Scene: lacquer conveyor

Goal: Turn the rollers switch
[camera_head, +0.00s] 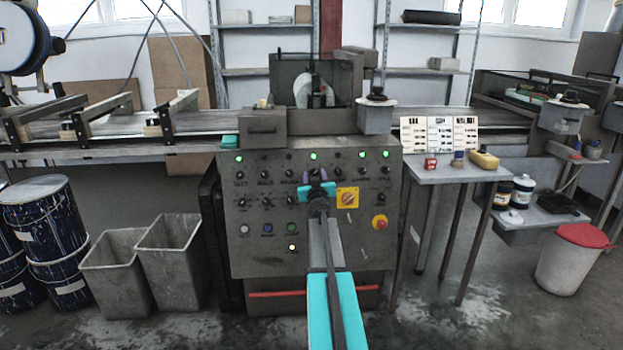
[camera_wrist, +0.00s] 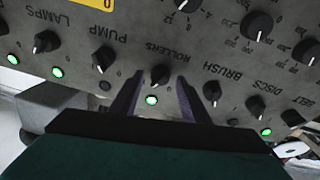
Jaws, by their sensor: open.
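The rollers switch (camera_wrist: 160,75) is a small black rotary knob on the grey control panel (camera_head: 262,222), its label upside down in the wrist view. A green lamp (camera_wrist: 151,100) beside it is lit. My gripper (camera_wrist: 160,80) is open, with one finger on each side of the knob; I cannot tell whether either touches it. In the head view my gripper (camera_head: 316,180) is at the upper middle of the panel, and its fingers largely cover this knob.
The pump knob (camera_wrist: 103,58) and brush knob (camera_wrist: 212,92) sit close on either side. A yellow main switch (camera_head: 347,197) and a red button (camera_head: 380,223) are right of my gripper. A side table (camera_head: 455,173) stands at the right, grey bins (camera_head: 172,265) at the left.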

